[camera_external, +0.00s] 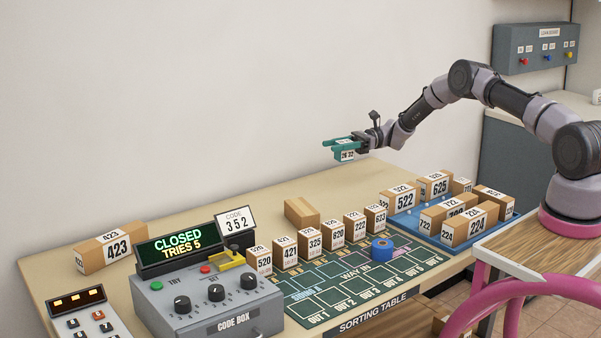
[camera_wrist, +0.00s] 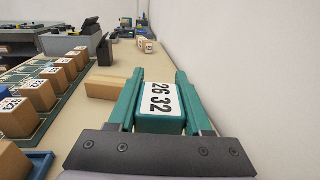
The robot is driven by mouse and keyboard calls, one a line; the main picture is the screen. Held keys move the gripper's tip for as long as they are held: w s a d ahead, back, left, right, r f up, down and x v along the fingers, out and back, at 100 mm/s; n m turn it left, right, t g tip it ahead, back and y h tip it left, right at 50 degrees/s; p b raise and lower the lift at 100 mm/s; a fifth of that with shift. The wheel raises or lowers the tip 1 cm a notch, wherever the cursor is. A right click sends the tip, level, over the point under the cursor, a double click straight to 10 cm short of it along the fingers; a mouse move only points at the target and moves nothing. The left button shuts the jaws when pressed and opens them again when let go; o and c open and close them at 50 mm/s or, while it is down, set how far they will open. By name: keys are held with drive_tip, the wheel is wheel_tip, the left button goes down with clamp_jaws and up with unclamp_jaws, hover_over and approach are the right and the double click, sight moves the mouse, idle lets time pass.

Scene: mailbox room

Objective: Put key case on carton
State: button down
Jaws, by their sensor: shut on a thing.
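My gripper (camera_external: 338,146) has teal fingers and is shut on the key case (camera_external: 346,156), a small teal block with a white label reading 26 32. In the wrist view the key case (camera_wrist: 160,109) sits between both fingers, label facing the camera. The gripper holds it in the air above the back of the sorting table, near the wall. A plain brown carton (camera_external: 302,213) lies flat on the table, below and to the left of the gripper. In the wrist view the carton (camera_wrist: 107,87) is left of the fingers, partly hidden by the left one.
Numbered boxes stand in a row (camera_external: 308,240) on the green mat in front of the carton. A blue tray (camera_external: 428,238) of boxes is at the right. The code box (camera_external: 215,300) and its CLOSED display (camera_external: 180,243) are at the left. Bare table surrounds the carton's back side.

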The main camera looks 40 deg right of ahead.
drive_tip(key=s+a+r+n+g, duration=0.1)
drive_tip(key=s+a+r+g, duration=0.2)
drive_tip(key=a, duration=0.9)
hover_over(302, 214)
drive_tip(key=w, duration=0.4)
wheel_tip(302, 214, down, 4)
drive_tip(key=shift+n, duration=0.4)
drive_tip(key=shift+a+f, duration=0.1)
drive_tip(key=shift+f, duration=1.95)
drive_tip(key=shift+f, duration=0.1)
drive_tip(key=shift+c, duration=1.6)
unclamp_jaws()
